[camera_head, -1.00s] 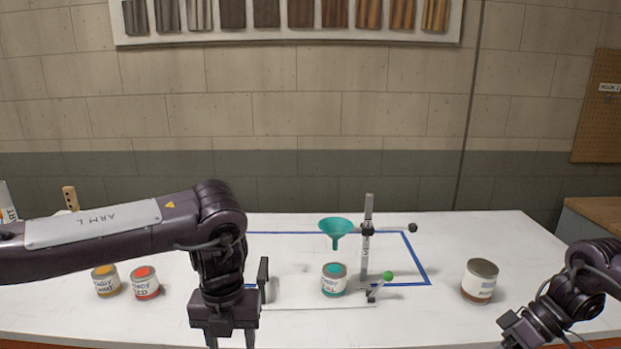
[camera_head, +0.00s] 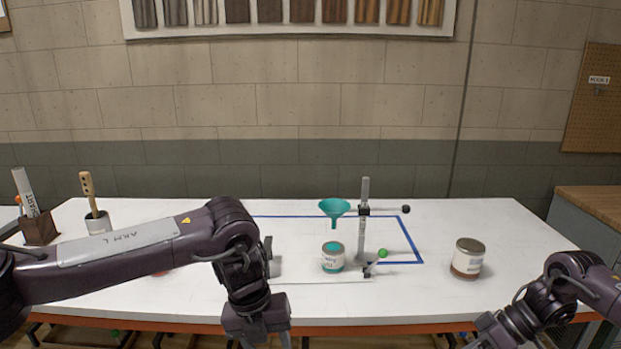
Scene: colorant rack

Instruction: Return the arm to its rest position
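My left gripper (camera_head: 262,338) hangs pointing down in front of the table's front edge, cut off by the bottom of the picture. Its fingers look spread apart with nothing seen between them. My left arm (camera_head: 120,255) reaches in from the left across the table. My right arm (camera_head: 560,300) is at the lower right, bent down and left. Its fingertips are outside the picture.
A teal funnel (camera_head: 334,208) is held on a stand (camera_head: 363,225) above a teal-topped can (camera_head: 333,258). A brown can (camera_head: 467,259) stands right. A brush holder (camera_head: 98,224) and a brown box (camera_head: 39,228) are at the left. The table's (camera_head: 480,225) right rear is clear.

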